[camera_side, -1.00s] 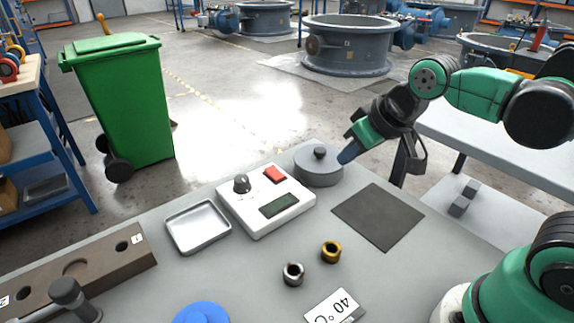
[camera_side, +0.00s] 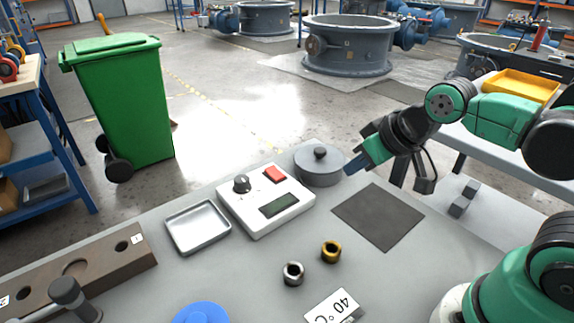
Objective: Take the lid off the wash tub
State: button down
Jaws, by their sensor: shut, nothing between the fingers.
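The wash tub (camera_side: 320,178) is a round grey tub at the back of the bench, beside the white control box. Its grey lid (camera_side: 303,159) sits on top, with a dark round knob (camera_side: 320,152) in the middle. My gripper (camera_side: 349,170) comes in from the right, its blue fingertips shut and empty. The tips are just right of the tub at about lid height. A small gap seems to show between them and the tub.
A white box (camera_side: 266,204) with a dial, red button and display stands left of the tub. A metal tray (camera_side: 198,227), a dark mat (camera_side: 378,217), a silver ring (camera_side: 293,273), a brass ring (camera_side: 331,251) and a "40 °C" card (camera_side: 333,305) lie on the bench.

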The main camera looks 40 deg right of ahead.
jog(key=c, duration=1.5)
grip_release()
jog(key=o, duration=1.1)
jog(key=shift+w+r, duration=0.1)
